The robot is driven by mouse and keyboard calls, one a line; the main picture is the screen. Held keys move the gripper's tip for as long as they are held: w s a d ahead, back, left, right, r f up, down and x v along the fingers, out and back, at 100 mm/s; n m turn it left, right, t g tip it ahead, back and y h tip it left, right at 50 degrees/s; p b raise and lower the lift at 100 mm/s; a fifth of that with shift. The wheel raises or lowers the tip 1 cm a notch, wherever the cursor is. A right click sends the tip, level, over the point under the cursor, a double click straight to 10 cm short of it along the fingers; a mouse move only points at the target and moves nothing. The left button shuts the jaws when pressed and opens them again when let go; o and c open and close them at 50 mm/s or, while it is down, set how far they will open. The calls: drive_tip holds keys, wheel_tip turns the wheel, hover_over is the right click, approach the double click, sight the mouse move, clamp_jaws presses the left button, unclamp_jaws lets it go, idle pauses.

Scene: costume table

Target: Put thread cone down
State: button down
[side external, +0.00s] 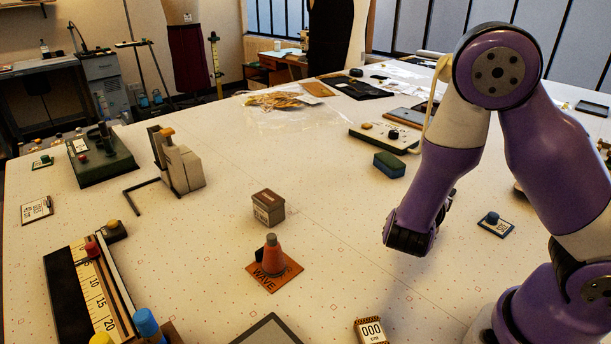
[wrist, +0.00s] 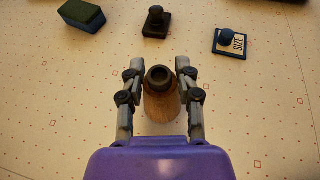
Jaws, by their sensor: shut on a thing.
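In the wrist view my gripper (wrist: 160,77) is shut on a brown, tapered thread cone (wrist: 161,105) with a dark, hollow tip facing the camera. The fingers lie on both sides of its upper part. Its lower end is partly hidden by my wrist, so I cannot tell whether it touches the table. In the side view my arm hides the held cone and most of the gripper. Another orange cone (side external: 272,258) with a grey top stands upright on an orange square marked WAVE (side external: 287,277).
A small brown box (side external: 268,208) stands behind the WAVE square. A green-blue block (side external: 389,164), a dark knobbed piece (wrist: 156,22) and a SIZE card with a blue knob (wrist: 230,42) lie beyond my gripper. The table's middle has free room.

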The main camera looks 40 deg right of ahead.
wheel_tip(320, 180, up, 14)
drive_tip(key=w+a+f+n+t+y, duration=0.3)
drive_tip(key=w+a+n+t+y, duration=0.65)
drive_tip(key=w+a, duration=0.9)
drive_tip(key=w+a+r+n+y, duration=0.15)
drive_tip(key=a+n+y, duration=0.3)
drive_tip(key=a, duration=0.75)
drive_tip(key=a+r+n+y, duration=0.2)
drive_tip(key=a+n+y, duration=0.3)
drive_tip(key=a, duration=0.7)
drive_tip(key=shift+n+t+h, duration=0.25)
drive_tip(key=shift+n+h, duration=0.05)
drive_tip(key=shift+n, duration=0.2)
drive_tip(key=f, duration=1.5)
drive_tip(key=shift+s+d+f, duration=0.1)
drive_tip(key=shift+d+f, duration=0.15)
drive_tip(key=shift+d, duration=0.05)
drive_tip(key=c, duration=0.5)
unclamp_jaws()
drive_tip(key=shift+f, duration=0.15)
drive_tip(key=shift+c, duration=0.2)
